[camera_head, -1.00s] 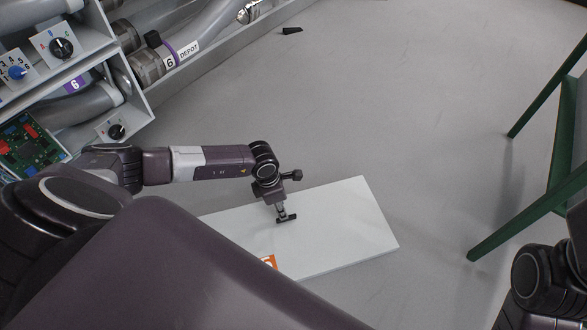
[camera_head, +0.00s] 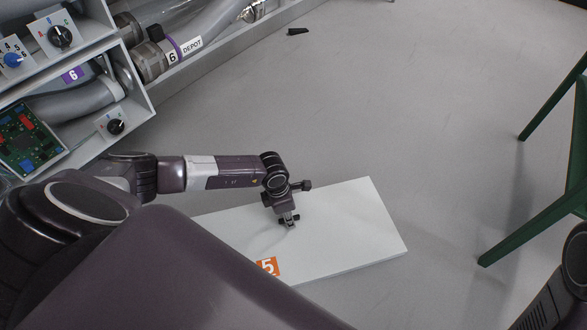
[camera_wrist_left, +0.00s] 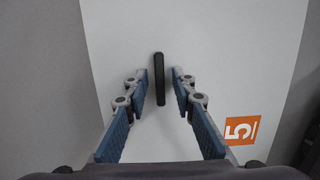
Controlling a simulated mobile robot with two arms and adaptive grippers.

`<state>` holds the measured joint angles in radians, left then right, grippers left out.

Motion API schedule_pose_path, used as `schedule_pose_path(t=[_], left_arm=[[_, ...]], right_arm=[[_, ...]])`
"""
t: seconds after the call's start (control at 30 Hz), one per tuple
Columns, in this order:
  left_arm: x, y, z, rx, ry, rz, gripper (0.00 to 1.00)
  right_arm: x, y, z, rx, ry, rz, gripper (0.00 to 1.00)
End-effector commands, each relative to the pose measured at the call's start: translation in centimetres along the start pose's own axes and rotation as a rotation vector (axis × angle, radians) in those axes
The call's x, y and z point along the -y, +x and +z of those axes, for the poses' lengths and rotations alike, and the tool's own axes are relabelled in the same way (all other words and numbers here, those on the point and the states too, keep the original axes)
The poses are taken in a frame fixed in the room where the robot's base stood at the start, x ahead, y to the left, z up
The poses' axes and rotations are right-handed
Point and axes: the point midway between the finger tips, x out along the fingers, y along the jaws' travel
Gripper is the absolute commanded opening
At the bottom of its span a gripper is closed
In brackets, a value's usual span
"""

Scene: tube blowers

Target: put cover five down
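Cover five is a white rectangular panel (camera_head: 350,225) with an orange "5" label (camera_head: 268,266). It appears to lie flat on the grey floor, its near left part hidden by my body. My left gripper (camera_head: 289,217) is over the panel at its dark bar handle. In the left wrist view the black handle (camera_wrist_left: 159,85) lies between and beyond the blue fingers (camera_wrist_left: 159,76), with gaps on both sides. The left gripper is open. The orange label (camera_wrist_left: 252,129) is at lower right there. My right gripper is out of view; only part of that arm shows.
A rack with tubes, knobs and a circuit board (camera_head: 28,138) stands at the left, with a "6 DEPOT" tube (camera_head: 186,50). A green frame (camera_head: 540,222) stands at the right. A small dark object (camera_head: 298,31) lies on the floor.

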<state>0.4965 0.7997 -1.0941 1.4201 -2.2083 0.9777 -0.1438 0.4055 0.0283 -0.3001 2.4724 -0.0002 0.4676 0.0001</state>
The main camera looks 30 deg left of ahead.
Motion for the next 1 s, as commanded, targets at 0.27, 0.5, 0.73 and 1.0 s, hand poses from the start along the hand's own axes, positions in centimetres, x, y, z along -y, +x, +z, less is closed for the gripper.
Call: schedule_pose_path(t=[0.27,0.5,0.73,1.0], left_arm=[[0.0,0.0,0.0,0.000,0.000,0.000,0.00],[0.0,-0.1,0.1,0.002,0.000,0.000,0.00],[-0.1,-0.2,0.1,0.002,0.000,0.001,0.00],[-0.1,-2.1,0.4,0.003,0.001,0.001,0.00]], right_arm=[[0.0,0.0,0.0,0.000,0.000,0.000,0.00],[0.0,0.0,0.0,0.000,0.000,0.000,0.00],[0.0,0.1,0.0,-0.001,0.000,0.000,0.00],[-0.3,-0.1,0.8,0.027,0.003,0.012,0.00]])
